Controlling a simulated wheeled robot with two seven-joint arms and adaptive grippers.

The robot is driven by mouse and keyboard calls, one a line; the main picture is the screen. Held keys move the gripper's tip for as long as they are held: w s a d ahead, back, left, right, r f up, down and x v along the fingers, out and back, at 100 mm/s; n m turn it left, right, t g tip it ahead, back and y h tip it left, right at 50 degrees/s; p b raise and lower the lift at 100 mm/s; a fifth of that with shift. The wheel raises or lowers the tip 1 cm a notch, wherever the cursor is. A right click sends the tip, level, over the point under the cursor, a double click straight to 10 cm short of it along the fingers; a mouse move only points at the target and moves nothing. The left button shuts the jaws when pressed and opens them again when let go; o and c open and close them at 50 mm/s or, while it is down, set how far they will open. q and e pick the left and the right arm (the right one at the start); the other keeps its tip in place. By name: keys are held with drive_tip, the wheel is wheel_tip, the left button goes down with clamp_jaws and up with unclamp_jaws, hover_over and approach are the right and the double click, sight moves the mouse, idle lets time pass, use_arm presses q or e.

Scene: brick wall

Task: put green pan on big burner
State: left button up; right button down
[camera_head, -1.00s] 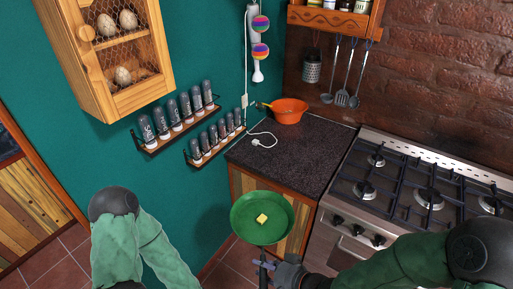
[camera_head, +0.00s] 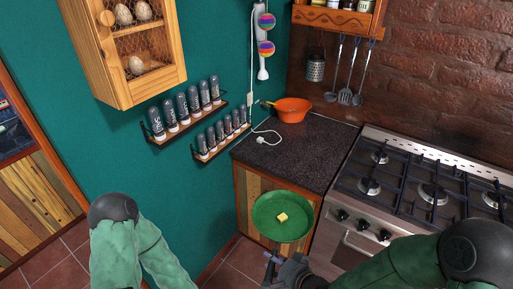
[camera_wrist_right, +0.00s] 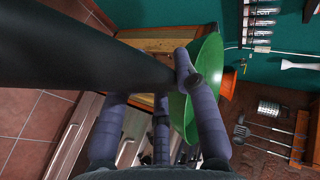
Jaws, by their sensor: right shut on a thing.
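The green pan (camera_head: 268,226) is held in the air in front of the wooden cabinet, left of the stove, with a small yellow butter cube (camera_head: 282,217) in it. My right gripper (camera_head: 273,262) is shut on the pan's dark handle. In the right wrist view the fingers (camera_wrist_right: 165,95) wrap the thick dark handle (camera_wrist_right: 80,55), and the green pan (camera_wrist_right: 205,85) shows beyond them. The stove (camera_head: 420,190) has several burners under dark grates; a larger-looking burner (camera_head: 433,194) is at its middle. My left arm is at the lower left; its gripper is out of view.
Utensils (camera_head: 350,90) hang on the brick wall. Spice racks (camera_head: 190,120) and an egg cabinet (camera_head: 125,45) are on the teal wall. The stove top looks clear.

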drive_tip(key=w+d+f+m+t+h+b, duration=0.1)
drive_tip(key=w+d+f+m+h+b, duration=0.2)
drive_tip(key=d+f, duration=0.2)
drive_tip(key=w+d+f+m+t+h+b, duration=0.1)
drive_tip(key=w+d+f+m+h+b, duration=0.2)
drive_tip(key=d+f, duration=0.3)
drive_tip(key=shift+d+f+m+t+h+b, duration=0.3)
drive_tip(key=shift+d+m+h+b, duration=0.35)
drive_tip(key=shift+d, duration=0.45)
